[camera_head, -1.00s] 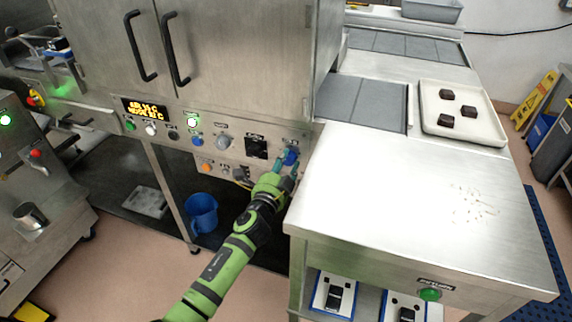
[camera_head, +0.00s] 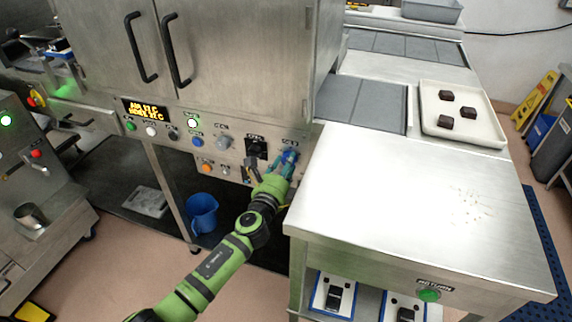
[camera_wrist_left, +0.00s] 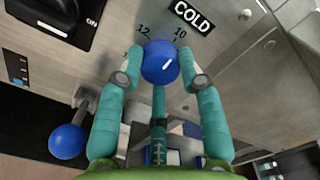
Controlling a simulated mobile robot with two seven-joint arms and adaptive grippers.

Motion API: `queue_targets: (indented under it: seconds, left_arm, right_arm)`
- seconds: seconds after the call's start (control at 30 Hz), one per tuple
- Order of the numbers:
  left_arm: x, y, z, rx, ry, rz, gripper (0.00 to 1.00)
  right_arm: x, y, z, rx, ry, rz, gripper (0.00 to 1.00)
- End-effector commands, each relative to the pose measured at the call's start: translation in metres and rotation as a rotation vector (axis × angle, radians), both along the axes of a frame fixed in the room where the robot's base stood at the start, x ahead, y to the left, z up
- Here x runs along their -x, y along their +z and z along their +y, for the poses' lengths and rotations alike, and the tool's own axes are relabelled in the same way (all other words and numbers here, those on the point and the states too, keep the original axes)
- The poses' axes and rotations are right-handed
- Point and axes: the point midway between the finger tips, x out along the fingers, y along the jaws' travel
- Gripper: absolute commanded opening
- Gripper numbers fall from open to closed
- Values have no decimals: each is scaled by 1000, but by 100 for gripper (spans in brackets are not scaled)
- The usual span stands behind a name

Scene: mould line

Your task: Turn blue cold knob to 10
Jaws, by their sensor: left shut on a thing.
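The blue cold knob (camera_wrist_left: 161,62) is on the steel panel, under the black COLD label (camera_wrist_left: 192,15) in the left wrist view. Its white pointer line aims up and right, toward the 10 mark (camera_wrist_left: 180,36); the 12 mark (camera_wrist_left: 143,29) is at its upper left. My left gripper (camera_wrist_left: 160,75) has its teal fingers on both sides of the knob and is shut on it. In the head view the knob (camera_head: 289,157) shows partly behind my left gripper (camera_head: 283,163). My right gripper is not in view.
A blue ball-ended lever (camera_wrist_left: 67,141) is left of my fingers in the wrist view. A steel table (camera_head: 420,200) stands close on the right, with a tray (camera_head: 480,130) of dark blocks behind. A blue jug (camera_head: 202,214) stands below the panel.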

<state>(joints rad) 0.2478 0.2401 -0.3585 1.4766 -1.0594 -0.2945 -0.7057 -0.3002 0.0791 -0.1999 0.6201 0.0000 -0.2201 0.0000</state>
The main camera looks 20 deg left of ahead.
Motion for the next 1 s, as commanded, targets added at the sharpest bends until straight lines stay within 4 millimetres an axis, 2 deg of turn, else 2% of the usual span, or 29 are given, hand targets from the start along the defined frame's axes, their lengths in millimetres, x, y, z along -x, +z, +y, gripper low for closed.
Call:
queue_targets:
  seconds: [0.57,0.6,0.63,1.0]
  left_arm:
    - [-1,2,4,-33,8,-5,5]
    - [-1,2,4,-33,8,-5,50]
    - [-1,2,4,-33,8,-5,61]
    - [1,1,1,-31,3,-3,61]
  right_arm:
    - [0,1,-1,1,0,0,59]
    - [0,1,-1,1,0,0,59]
    - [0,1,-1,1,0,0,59]
    - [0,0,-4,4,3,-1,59]
